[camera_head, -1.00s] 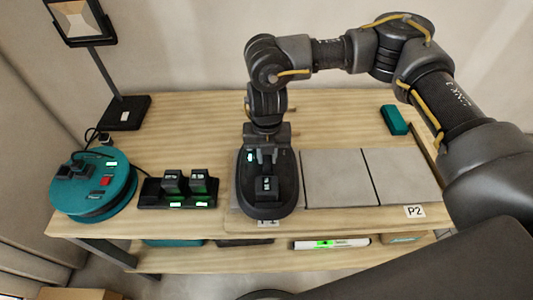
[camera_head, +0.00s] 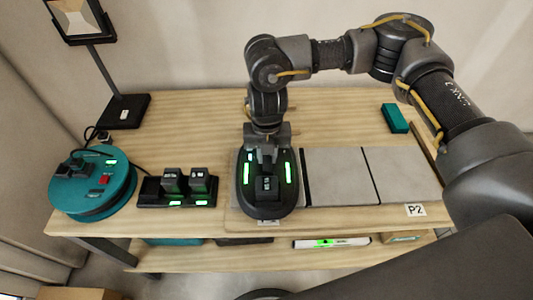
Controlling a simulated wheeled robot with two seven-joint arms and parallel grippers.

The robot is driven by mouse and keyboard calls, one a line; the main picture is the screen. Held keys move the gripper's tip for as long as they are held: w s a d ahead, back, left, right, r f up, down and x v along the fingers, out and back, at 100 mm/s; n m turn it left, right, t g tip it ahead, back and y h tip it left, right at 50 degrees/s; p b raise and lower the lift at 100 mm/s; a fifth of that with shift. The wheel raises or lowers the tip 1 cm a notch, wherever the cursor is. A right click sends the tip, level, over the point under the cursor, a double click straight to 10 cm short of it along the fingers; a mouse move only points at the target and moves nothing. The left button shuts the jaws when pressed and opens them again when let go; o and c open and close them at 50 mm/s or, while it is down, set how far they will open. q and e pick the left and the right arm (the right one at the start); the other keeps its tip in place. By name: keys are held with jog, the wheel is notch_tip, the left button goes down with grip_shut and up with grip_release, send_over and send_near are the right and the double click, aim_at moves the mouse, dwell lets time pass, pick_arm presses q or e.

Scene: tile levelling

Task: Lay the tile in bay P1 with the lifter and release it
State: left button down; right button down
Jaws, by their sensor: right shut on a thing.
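The lifter (camera_head: 267,208) is a dark oval device with a battery block on top and green lights lit along both sides. It sits over the left end of the row of grey tiles, at bay P1, whose label is mostly hidden behind it. A grey tile edge (camera_head: 238,190) shows beside the lifter; most of that tile is hidden. My right gripper (camera_head: 266,158) comes from above and is shut on the lifter's handle. Two more grey tiles (camera_head: 334,178) lie to the right, towards the P2 label (camera_head: 415,210). My left gripper is not in view.
A charger with two batteries (camera_head: 178,188) stands left of the lifter. A teal cable reel (camera_head: 92,187) and a lamp (camera_head: 124,112) stand further left. A teal block (camera_head: 395,118) lies at the back right. A level-like bar (camera_head: 331,243) lies on the lower shelf.

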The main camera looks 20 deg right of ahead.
dwell(0.3)
jog(key=c, duration=1.2)
grip_release()
jog(key=shift+o, duration=0.2)
jog(key=shift+f, duration=0.1)
notch_tip(320, 180, up, 11)
jog(key=shift+r+b, duration=0.1)
jog(key=shift+b, duration=0.4)
